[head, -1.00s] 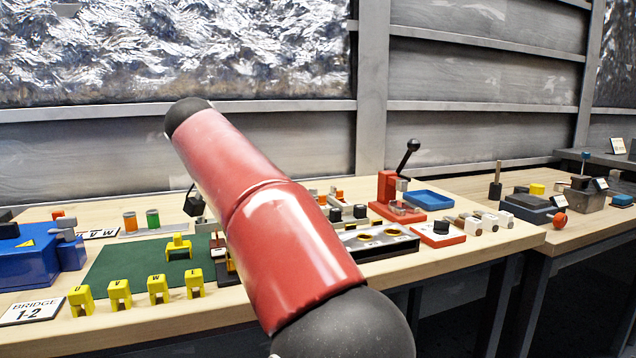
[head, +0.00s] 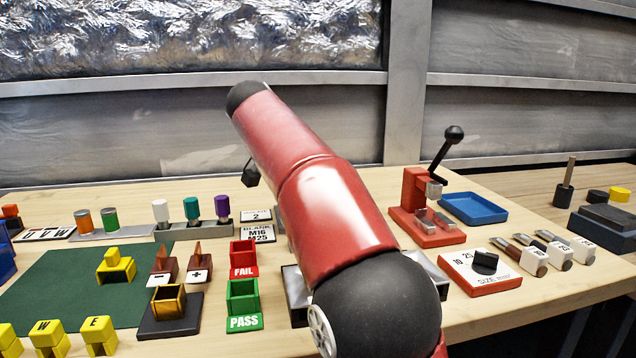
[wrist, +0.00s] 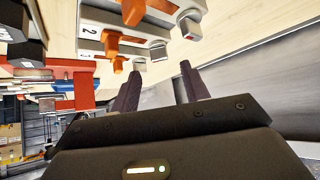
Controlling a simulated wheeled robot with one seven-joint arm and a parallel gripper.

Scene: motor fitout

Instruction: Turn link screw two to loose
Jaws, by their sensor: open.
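In the wrist view, my gripper (wrist: 159,70) is open, with its two dark fingers apart and nothing seen between them. Beyond the fingertips is a pale block (wrist: 98,42) with orange pieces (wrist: 121,42) and silver round-ended parts (wrist: 189,24). A label reading 2 (wrist: 88,30) is on this block. I cannot tell for sure which part is link screw two, or how it is turned. In the head view, my red arm covers the middle of the bench, and the gripper and this block cannot be made out.
On the bench in the head view are a green mat (head: 70,290), a red FAIL bin (head: 243,258), a green PASS bin (head: 243,304), a red lever press (head: 425,210), a blue tray (head: 474,208) and a red SIZE selector (head: 482,272). Bare wood lies behind the coloured posts.

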